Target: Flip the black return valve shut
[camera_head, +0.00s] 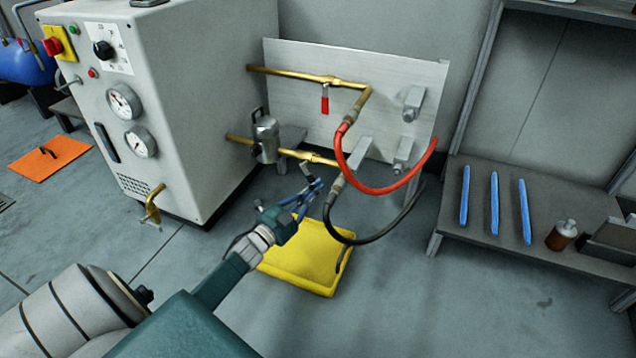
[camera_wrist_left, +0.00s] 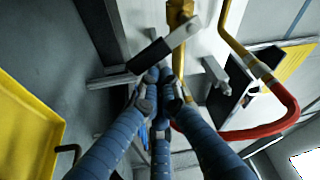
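The black return valve sits on the lower brass pipe (camera_head: 318,158), and its short handle (camera_head: 306,169) hangs below the pipe at a slant. In the left wrist view the handle (camera_wrist_left: 150,56) has a dark end and a light metal part, under the brass valve body (camera_wrist_left: 179,14). My left gripper (camera_head: 316,187) is just below the handle. In the wrist view its blue fingers (camera_wrist_left: 160,82) are drawn together, tips close to the handle's dark end. I see nothing held between them; whether they touch the handle is unclear. My right gripper is out of view.
A red-handled valve (camera_head: 325,98) is on the upper pipe. A red hose (camera_head: 372,191) and a black hose (camera_head: 385,231) loop right of my gripper. A yellow tray (camera_head: 290,274) lies on the floor below. The grey machine (camera_head: 185,100) stands left; a shelf (camera_head: 470,238) stands right.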

